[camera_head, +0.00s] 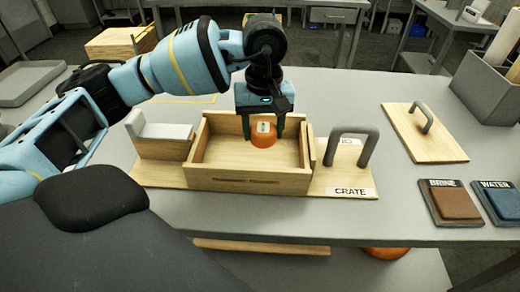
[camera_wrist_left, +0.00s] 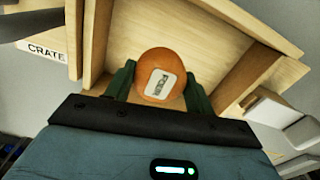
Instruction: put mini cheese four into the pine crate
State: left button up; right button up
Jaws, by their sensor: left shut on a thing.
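The mini cheese four (camera_head: 264,139) is a small orange ball with a white label; in the left wrist view the label on the cheese (camera_wrist_left: 160,77) reads "FOUR". My left gripper (camera_head: 264,128) points down and is shut on it, with one green finger on each side. The gripper (camera_wrist_left: 157,85) and cheese are over the right part of the pine crate (camera_head: 245,181), an open wooden box. The crate's wooden floor also shows behind the cheese in the wrist view (camera_wrist_left: 205,40). I cannot tell whether the cheese touches the floor. My right gripper is not in view.
A grey handle (camera_head: 352,134) stands on the board labelled "CRATE" right of the box. A pale grey block (camera_head: 160,130) sits to its left. A handled wooden board (camera_head: 440,143) and the brine (camera_head: 454,203) and water (camera_head: 498,201) pads lie further right.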

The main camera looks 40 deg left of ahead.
aim_at(263, 160)
pick_arm(q)
jog(key=shift+f, duration=3.2)
jog(key=shift+f, duration=0.15)
jog(key=o, duration=1)
notch_tip(263, 160, up, 12)
jog(key=shift+r, duration=0.2)
